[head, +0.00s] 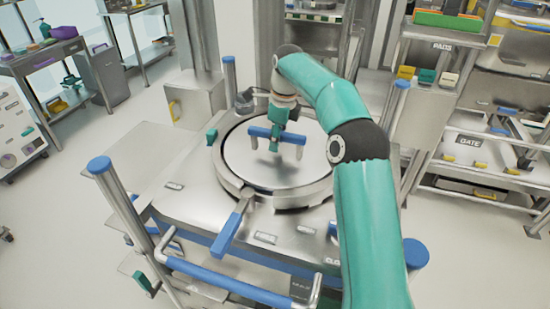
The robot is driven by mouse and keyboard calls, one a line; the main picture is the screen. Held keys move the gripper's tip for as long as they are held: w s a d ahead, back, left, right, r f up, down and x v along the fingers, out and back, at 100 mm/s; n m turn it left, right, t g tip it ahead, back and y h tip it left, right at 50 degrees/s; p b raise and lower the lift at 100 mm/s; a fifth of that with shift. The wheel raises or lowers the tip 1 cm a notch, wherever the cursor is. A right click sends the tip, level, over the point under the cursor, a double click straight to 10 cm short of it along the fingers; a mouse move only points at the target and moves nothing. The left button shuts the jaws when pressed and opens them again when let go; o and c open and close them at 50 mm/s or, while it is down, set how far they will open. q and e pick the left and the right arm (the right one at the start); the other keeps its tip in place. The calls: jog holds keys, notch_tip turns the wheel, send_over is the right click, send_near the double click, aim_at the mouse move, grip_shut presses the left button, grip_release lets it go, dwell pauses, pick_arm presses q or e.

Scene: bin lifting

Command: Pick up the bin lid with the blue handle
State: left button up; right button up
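The bin lid (240,162) is a round, flat steel disc inside a raised metal ring on top of a steel cart. Its blue handle (259,132) is a bar across the middle, partly covered by my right gripper (277,142). My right arm, teal with dark joints, reaches in from the bottom right and bends down over the lid. The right gripper is at the middle of the handle, with a teal finger showing in front of the bar. Whether it is closed on the bar cannot be made out. My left gripper is out of view.
A blue lever (230,228) sticks out from the ring's front. Blue-capped posts (100,166) stand at the cart's corners, and a blue push bar (225,282) runs along its front. Shelving (470,150) stands at the right. A side table (40,60) is at the back left, with open floor between.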

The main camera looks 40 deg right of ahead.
grip_shut()
jog(key=shift+w+r, duration=0.1)
jog(key=shift+r, duration=0.1)
jog(key=shift+r, duration=0.1)
jog(key=shift+r, duration=0.15)
notch_tip(320, 180, up, 10)
jog(key=p, duration=0.4)
dwell(0.7)
